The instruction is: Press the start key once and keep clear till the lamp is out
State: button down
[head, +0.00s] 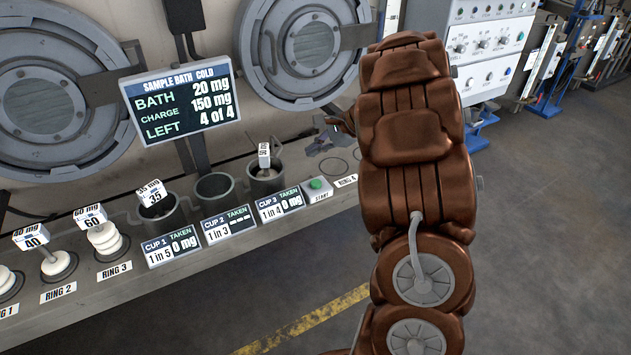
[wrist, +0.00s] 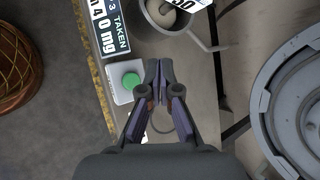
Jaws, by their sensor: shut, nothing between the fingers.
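The start key is a green round button (head: 316,184) on a small white plate marked START, right of the cup 3 label. It also shows in the wrist view (wrist: 131,80). My gripper (wrist: 159,70) is shut and empty. Its fingertips are just right of the key in the wrist view, apart from it in the picture; their height above the shelf is unclear. In the head view my arm hides most of the gripper. The screen (head: 181,100) reads SAMPLE BATH COLD, bath 20 mg, charge 150 mg, left 4 of 4. I cannot make out a separate lamp.
Cup 1 (head: 165,222), cup 2 (head: 215,194) and cup 3 (head: 258,187) stand on the shelf. Cups 1 and 3 hold tagged items; cup 2 looks empty. Round machine doors (head: 301,50) are behind. Floor in front is open.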

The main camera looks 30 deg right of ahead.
aim_at(318, 183)
jog(key=shift+w+d, duration=0.3)
jog(key=shift+d, duration=0.4)
jog(key=shift+f, duration=0.1)
jog(key=shift+f+b, duration=3)
jog(key=shift+f, duration=1.35)
jog(key=shift+a+f, duration=0.1)
jog(key=shift+f, duration=0.15)
jog(key=shift+f, duration=0.15)
jog(key=shift+f+b, duration=0.5)
jog(key=shift+f, duration=0.05)
jog(key=shift+r, duration=0.1)
jog(key=shift+r+p, duration=0.7)
jog(key=shift+r, duration=0.15)
